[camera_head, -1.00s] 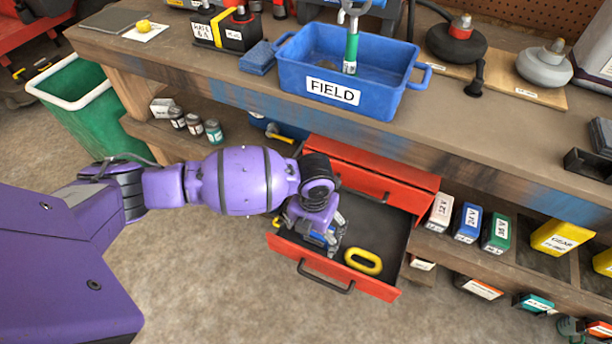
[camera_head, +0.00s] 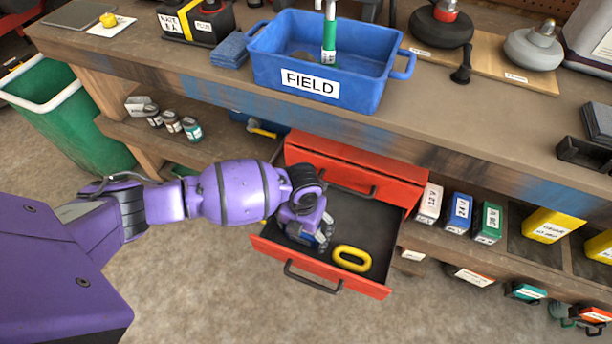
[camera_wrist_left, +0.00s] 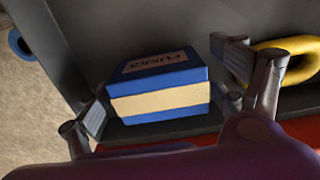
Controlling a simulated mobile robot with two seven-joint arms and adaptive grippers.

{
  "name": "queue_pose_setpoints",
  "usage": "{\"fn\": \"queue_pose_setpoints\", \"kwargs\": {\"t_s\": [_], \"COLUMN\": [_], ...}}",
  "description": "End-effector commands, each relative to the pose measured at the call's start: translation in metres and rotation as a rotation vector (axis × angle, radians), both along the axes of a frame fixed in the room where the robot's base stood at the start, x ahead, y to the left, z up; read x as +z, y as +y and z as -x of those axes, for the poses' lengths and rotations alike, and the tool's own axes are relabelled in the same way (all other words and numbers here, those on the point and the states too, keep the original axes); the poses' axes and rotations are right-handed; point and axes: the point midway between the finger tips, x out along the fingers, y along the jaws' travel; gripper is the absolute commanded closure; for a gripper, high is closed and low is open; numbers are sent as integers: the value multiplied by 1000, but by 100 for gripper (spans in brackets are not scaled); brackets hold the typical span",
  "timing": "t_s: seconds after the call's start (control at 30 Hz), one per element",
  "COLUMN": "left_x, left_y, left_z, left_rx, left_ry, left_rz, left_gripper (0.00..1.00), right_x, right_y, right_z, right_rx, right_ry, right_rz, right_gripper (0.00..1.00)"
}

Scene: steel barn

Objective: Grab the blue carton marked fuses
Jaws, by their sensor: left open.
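The blue carton (camera_wrist_left: 160,88) lies in the open red drawer, with a cream band on its side and a label reading FUSES, upside down in the left wrist view. In the head view my gripper hides most of it. My left gripper (camera_head: 310,234) is down in the drawer. It is open, with its fingers on either side of the carton; I cannot tell whether they touch it. My right gripper is in neither view.
A yellow ring (camera_head: 351,259) lies in the drawer (camera_head: 345,287) just right of my gripper. The workbench top (camera_head: 440,110) overhangs behind, with a blue FIELD tub (camera_head: 265,65) on it. Labelled boxes (camera_head: 458,213) stand on the shelf to the right. A green bin (camera_head: 75,130) stands left.

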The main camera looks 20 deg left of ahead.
Motion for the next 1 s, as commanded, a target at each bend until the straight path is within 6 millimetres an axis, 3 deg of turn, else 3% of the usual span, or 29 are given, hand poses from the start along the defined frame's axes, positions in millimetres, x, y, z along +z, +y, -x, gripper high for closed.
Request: {"fn": "queue_pose_setpoints", "kwargs": {"t_s": [0.17, 0.53, 0.83, 1.0], "left_x": [2, 2, 5, 19], "left_y": [0, 0, 0, 0], "left_z": [-2, -2, -2, -3], "left_rx": [-1, 0, -1, 0], "left_ry": [-3, -3, -3, -5], "left_rz": [0, 0, 0, -1], "left_gripper": [14, 61, 61, 61], "right_x": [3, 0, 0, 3], "right_y": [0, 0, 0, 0], "right_z": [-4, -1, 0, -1], "right_rx": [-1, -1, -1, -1], "right_ry": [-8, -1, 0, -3], "right_rz": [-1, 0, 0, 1], "right_gripper": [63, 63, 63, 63]}}
